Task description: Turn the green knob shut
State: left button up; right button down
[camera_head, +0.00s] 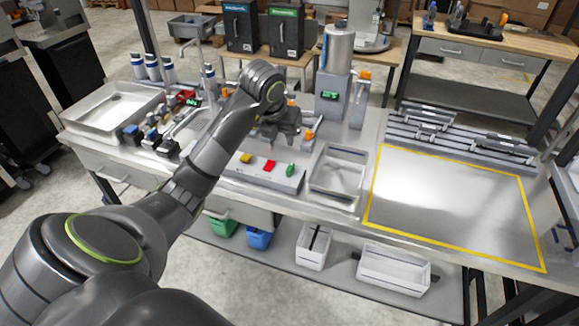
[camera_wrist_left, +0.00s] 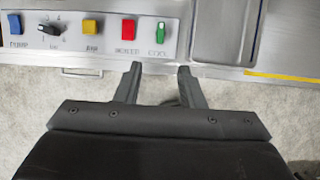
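The green knob (camera_head: 290,170) is at the right end of a grey panel on the bench front. In the left wrist view the green knob (camera_wrist_left: 161,35) stands above a label that seems to read COOL, with its long side up and down in the picture. My left gripper (camera_head: 292,133) is in the air over the panel area in the head view. In the left wrist view my left gripper (camera_wrist_left: 160,70) has its two fingers apart with nothing between them. The knob shows just beyond the gap, not between the fingers. My right gripper is not in view.
A red knob (camera_wrist_left: 127,34) is close left of the green one, then a yellow knob (camera_wrist_left: 91,28), a black dial (camera_wrist_left: 49,29) and a blue knob (camera_wrist_left: 14,24). A shallow steel basin (camera_head: 337,174) is on the right. The yellow-outlined bench area (camera_head: 450,200) is clear.

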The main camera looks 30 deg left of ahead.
pick_arm(q)
jog(key=b, duration=1)
send_near(290, 167)
jog(key=p+x, duration=0.1)
jog(key=x, duration=0.6)
jog(key=shift+w+f+p, duration=0.1)
jog(key=shift+f+p, duration=0.2)
jog(key=shift+w+f, duration=0.2)
jog(key=shift+f, duration=0.35)
grip_shut()
